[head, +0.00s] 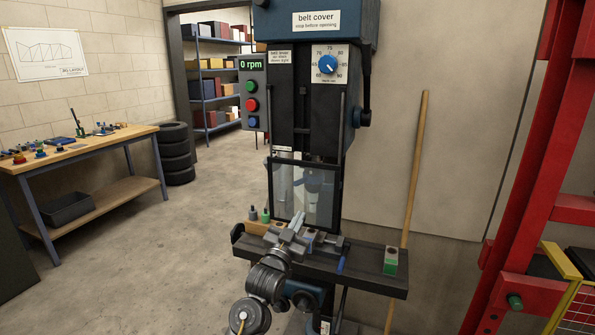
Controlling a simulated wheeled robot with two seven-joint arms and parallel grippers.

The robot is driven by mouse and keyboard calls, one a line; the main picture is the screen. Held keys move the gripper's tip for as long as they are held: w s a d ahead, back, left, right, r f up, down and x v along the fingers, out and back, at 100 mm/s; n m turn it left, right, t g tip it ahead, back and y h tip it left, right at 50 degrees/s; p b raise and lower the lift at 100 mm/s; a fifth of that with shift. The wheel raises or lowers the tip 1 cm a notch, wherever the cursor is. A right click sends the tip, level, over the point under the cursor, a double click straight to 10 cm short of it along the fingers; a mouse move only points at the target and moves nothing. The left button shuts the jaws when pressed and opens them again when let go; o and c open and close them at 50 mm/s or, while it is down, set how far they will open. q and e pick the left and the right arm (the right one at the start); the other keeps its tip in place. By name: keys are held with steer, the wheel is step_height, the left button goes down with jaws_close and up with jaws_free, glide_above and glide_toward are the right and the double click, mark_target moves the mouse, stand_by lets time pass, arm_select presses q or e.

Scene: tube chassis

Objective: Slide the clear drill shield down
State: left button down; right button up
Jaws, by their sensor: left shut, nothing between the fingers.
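The drill press stands in the middle of the head view. Its clear shield (318,207), a see-through panel in a black frame, hangs in front of the chuck, with its lower edge a little above the work table (372,281). My left gripper (297,219) is shut and empty, its fingertips at the shield's lower edge in the picture. I cannot tell whether they touch it. The gripper and wrist hide part of the table and the vise area behind them. My right gripper is not in view.
The speed display (252,64) reads 0 rpm. Small green-topped bits (265,216) stand at the table's left, and a green-and-grey block (390,260) on its right. A broom handle (415,165) leans behind. A red frame (525,170) stands at the right.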

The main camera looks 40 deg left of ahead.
arm_select(q)
steer(key=shift+s+f, duration=0.1)
steer(key=shift+f, duration=0.25)
steer(key=r+p, duration=0.4)
steer(key=shift+d+r, duration=0.3)
steer(key=b, duration=0.3)
glide_toward(307, 196)
steer(key=v, duration=0.5)
steer(key=shift+s+d, duration=0.15)
